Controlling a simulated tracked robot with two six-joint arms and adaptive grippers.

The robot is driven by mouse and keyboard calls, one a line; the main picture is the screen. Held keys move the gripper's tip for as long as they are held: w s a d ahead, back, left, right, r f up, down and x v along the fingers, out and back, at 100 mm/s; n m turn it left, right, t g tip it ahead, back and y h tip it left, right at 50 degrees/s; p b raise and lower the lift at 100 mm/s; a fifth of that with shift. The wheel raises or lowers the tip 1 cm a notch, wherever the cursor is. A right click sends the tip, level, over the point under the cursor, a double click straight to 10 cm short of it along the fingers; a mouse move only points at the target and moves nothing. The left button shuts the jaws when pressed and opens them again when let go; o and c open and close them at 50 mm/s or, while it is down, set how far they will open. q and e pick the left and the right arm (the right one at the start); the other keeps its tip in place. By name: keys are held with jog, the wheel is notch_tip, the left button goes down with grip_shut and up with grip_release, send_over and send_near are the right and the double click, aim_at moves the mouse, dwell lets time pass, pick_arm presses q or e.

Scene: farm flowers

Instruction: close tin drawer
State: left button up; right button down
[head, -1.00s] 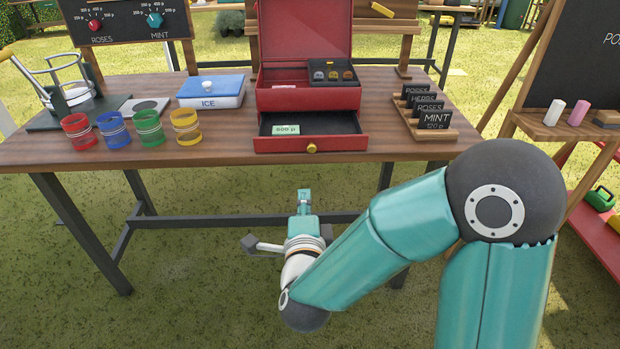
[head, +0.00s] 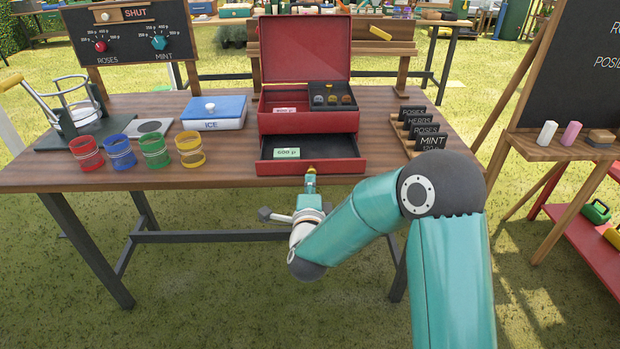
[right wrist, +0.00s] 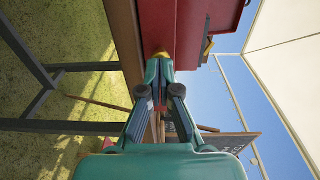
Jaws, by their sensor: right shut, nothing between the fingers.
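The red tin (head: 308,122) stands on the wooden table with its lid up. Its lower drawer (head: 265,168) is pulled out toward me and holds a "600 p" note (head: 287,153). My right gripper (head: 310,181) is shut and empty, in front of the drawer's brass knob (head: 310,169). In the right wrist view the shut fingertips (right wrist: 158,62) are at the knob, against or very near it; I cannot tell if they touch. The tin's red front (right wrist: 183,30) shows beyond them. My left gripper is not in view.
A blue-lidded ICE box (head: 213,113) and several coloured cups (head: 154,151) stand left of the tin. A rack of black name cards (head: 425,130) stands to its right. The table's front edge (head: 200,184) runs below the drawer. A chalkboard easel (head: 570,100) is at the right.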

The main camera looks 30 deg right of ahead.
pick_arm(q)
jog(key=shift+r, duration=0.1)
pick_arm(e)
jog(key=shift+w+d, duration=0.35)
jog(key=shift+w, duration=0.2)
jog(key=shift+d, duration=0.15)
